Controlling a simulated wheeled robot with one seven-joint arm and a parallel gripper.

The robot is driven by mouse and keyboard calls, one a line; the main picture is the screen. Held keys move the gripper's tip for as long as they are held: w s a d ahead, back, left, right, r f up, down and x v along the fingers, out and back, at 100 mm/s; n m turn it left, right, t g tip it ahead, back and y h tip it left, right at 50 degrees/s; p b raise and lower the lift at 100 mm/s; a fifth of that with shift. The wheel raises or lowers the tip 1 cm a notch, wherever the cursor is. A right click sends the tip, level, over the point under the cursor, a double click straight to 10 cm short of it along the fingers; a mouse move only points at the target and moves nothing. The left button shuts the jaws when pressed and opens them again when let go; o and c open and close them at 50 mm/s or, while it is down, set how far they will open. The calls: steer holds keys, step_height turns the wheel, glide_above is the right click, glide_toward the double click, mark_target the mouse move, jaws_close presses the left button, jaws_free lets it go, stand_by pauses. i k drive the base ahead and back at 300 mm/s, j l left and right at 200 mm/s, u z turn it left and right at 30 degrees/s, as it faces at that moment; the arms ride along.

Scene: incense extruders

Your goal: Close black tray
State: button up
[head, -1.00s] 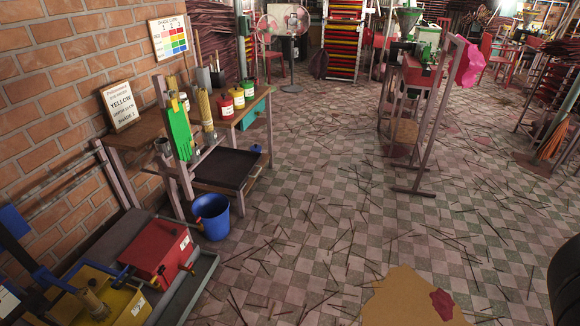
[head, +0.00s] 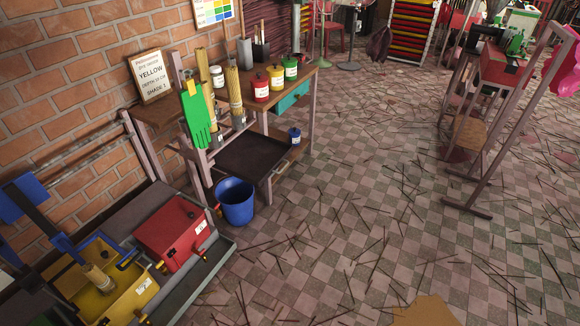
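The black tray (head: 251,163) is a shallow, dark, flat tray low on the wooden workbench (head: 311,118) by the brick wall. It lies below the bench top and sticks out in front of it, over the floor side. Its near edge is close above a blue bucket (head: 235,203). A green glove (head: 196,116) hangs on the bench post at its left. My gripper is not in the head view.
The blue bucket stands on the floor beside the tray's near left corner. A red box machine (head: 172,229) and a yellow one (head: 110,289) stand at lower left. A teal drawer (head: 292,97) sits partly open above. The tiled floor at right is open, strewn with sticks.

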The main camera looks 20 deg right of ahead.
mark_target(252, 157)
steer(key=i+l, duration=0.2)
steer(key=i, duration=0.25)
steer(key=i+l+z, duration=0.1)
steer(key=i, duration=0.35)
steer(key=i+l, duration=0.3)
steer(key=i, duration=0.2)
steer(key=i+l+z, duration=0.15)
steer(key=i, duration=0.3)
